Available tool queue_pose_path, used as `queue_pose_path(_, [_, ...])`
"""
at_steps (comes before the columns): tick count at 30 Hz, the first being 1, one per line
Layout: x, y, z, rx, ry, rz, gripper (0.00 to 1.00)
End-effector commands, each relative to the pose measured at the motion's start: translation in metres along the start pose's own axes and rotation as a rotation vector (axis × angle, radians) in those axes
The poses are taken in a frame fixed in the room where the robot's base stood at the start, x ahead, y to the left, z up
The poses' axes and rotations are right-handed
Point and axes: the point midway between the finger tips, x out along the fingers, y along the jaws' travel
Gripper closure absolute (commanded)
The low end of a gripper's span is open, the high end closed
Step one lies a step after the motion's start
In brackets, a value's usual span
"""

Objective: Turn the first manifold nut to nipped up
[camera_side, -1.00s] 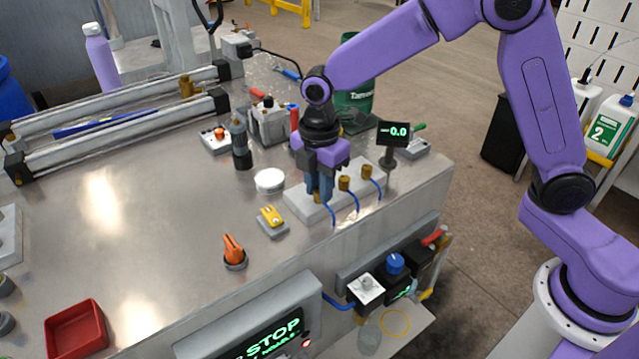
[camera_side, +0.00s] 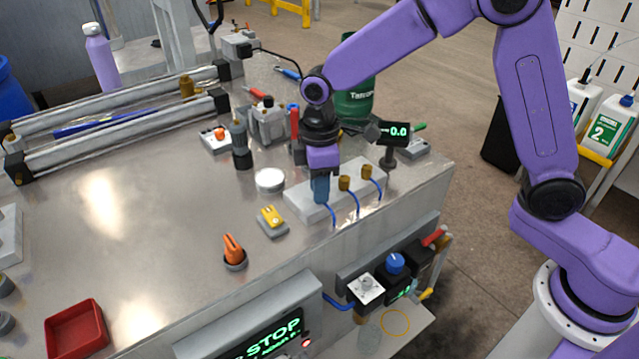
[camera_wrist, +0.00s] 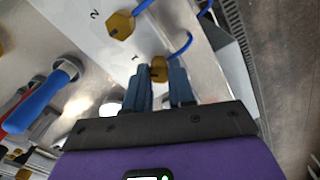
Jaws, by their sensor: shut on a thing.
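The manifold block (camera_side: 330,203) is a pale grey bar near the table's front right edge, with brass nuts and blue tubes along it. My gripper (camera_side: 320,198) points down at the left end of the block. In the wrist view my gripper (camera_wrist: 161,82) has its two blue fingers on either side of the first brass nut (camera_wrist: 159,68), beside the mark 1, and is shut on it. The side view hides this nut behind the fingers. The second nut (camera_side: 344,183) and the third nut (camera_side: 367,172) stand free to the right. The second nut (camera_wrist: 120,25) also shows beside the mark 2.
A small display (camera_side: 394,134) reading 0.0 stands behind the block's right end. A white round lid (camera_side: 270,180) and a yellow-topped block (camera_side: 271,219) lie to the left. An orange knob (camera_side: 233,250) stands further forward. The table's middle left is clear.

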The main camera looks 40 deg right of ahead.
Motion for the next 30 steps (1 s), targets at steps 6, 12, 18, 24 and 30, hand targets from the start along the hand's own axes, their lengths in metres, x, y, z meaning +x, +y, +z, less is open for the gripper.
queue_pose_path(6, [-0.0015,0.0,-0.0009,0.207,0.003,0.001,1.0])
queue_pose_path(12, [-0.0016,0.0004,-0.0006,0.391,0.003,0.001,1.0])
queue_pose_path(18, [-0.0016,0.0005,-0.0009,0.548,0.004,0.001,1.0])
queue_pose_path(24, [-0.0016,0.0009,-0.0009,0.663,0.005,0.001,1.0])
queue_pose_path(30, [-0.0017,0.0008,-0.0012,0.728,0.006,0.001,1.0])
